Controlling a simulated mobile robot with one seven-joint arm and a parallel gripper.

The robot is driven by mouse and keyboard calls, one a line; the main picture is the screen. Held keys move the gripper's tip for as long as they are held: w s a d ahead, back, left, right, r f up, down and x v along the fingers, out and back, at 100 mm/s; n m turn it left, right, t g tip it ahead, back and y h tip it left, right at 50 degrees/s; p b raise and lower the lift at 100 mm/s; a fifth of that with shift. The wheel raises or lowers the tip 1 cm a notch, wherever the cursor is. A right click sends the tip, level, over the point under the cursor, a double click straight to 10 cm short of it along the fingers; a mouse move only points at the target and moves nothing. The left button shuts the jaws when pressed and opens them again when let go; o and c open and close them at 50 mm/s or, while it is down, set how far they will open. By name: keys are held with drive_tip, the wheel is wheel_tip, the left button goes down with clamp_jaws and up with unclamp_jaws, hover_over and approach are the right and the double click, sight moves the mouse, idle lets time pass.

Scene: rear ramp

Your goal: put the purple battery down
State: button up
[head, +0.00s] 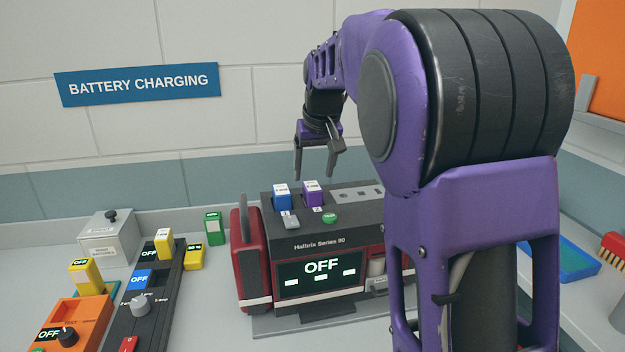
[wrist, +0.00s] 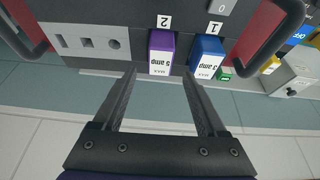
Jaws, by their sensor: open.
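The purple battery (head: 313,194) stands upright in the top of the dark Halbrix Series 90 charger (head: 340,242), in the bay marked 2. In the wrist view the purple battery (wrist: 162,50) shows a white label reading 5 amp. My gripper (head: 314,174) is open and empty above the charger, its fingers pointing down. In the wrist view the purple battery lies beyond the gap between the fingertips (wrist: 161,76), apart from both. The charger's screen reads OFF.
A blue battery (head: 282,197) stands in bay 1 beside the purple one.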

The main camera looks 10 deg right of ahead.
drive_tip(key=v, duration=0.8)
drive_tip(key=shift+p, duration=0.35)
